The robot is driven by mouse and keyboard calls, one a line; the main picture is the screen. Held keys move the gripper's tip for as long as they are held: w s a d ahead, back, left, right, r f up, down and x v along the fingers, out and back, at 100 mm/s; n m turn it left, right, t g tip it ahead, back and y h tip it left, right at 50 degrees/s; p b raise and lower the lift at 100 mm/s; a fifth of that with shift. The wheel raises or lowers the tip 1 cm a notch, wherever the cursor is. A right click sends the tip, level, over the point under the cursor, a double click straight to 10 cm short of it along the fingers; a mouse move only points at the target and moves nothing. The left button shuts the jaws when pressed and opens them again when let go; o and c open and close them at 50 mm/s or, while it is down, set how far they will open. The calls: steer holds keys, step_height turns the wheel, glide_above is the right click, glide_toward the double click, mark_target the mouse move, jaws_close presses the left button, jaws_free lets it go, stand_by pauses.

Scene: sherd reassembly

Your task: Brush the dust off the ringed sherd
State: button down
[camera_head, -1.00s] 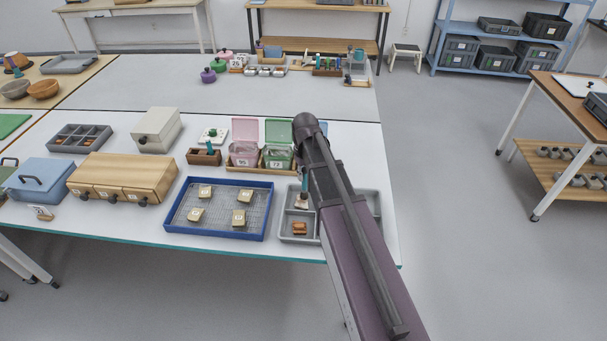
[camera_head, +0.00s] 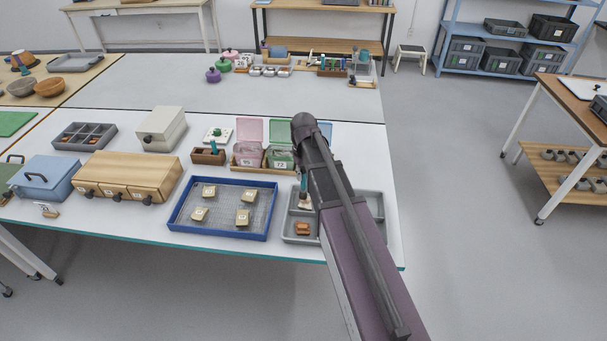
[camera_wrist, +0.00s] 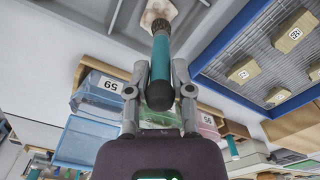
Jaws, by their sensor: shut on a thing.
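My gripper (camera_wrist: 160,95) is shut on the teal handle of a brush (camera_wrist: 160,62). In the head view my arm covers the gripper, but the teal handle (camera_head: 304,183) shows at the arm's left edge, pointing down over the grey compartment tray (camera_head: 289,238). A pale, pinkish patch lies at the brush's lower end; I cannot tell bristles from a sherd beneath, or whether they touch. An orange-brown sherd (camera_head: 303,229) lies in the tray's front compartment, just in front of the brush. No ring or dust can be made out. My arm hides the tray's middle.
A blue-rimmed mesh tray (camera_head: 182,226) with several tan numbered blocks stands left of the grey tray. Lidded boxes, pink (camera_head: 249,130) and green (camera_head: 279,131), stand behind it. A wooden drawer box (camera_head: 128,168) is farther left. The table's front edge is close.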

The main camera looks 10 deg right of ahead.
steer(key=shift+s+d, duration=0.25)
steer(key=shift+d, duration=0.55)
steer(key=shift+w+a+f, duration=0.1)
steer(key=shift+w+a, duration=0.15)
steer(key=shift+a, duration=0.65)
steer(key=shift+d, duration=0.1)
steer(key=shift+s+d, duration=0.25)
steer(key=shift+d, duration=0.55)
steer(key=shift+a, duration=0.15)
steer(key=shift+w+a, duration=0.25)
steer(key=shift+a, duration=0.5)
